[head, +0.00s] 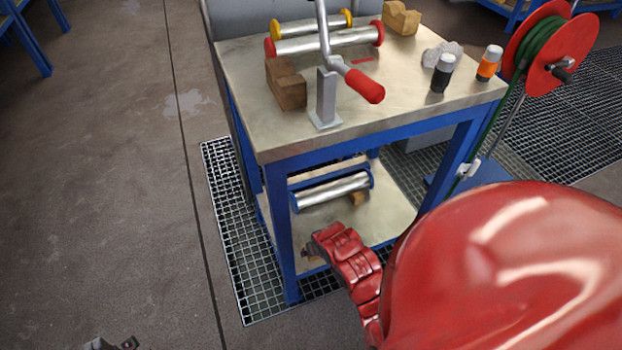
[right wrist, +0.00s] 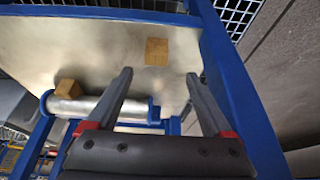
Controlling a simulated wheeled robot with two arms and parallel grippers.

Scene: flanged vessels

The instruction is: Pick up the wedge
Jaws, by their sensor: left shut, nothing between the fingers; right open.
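A small wooden block (right wrist: 157,52), likely the wedge, lies on the lower metal shelf in the right wrist view. My right gripper (right wrist: 159,73) is open and empty, with its fingertips just short of this block and to either side of it. I cannot tell which piece is the wedge from shape alone. My left gripper (head: 130,343) is shut and empty at the bottom left of the head view, over the floor.
The roller (head: 332,190) with blue ends lies on the lower shelf (right wrist: 110,40), between blue table legs. The tabletop (head: 400,95) carries notched wooden blocks (head: 286,85), rollers, a crank with a red handle (head: 364,86) and two small bottles. A red reel (head: 560,48) stands right.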

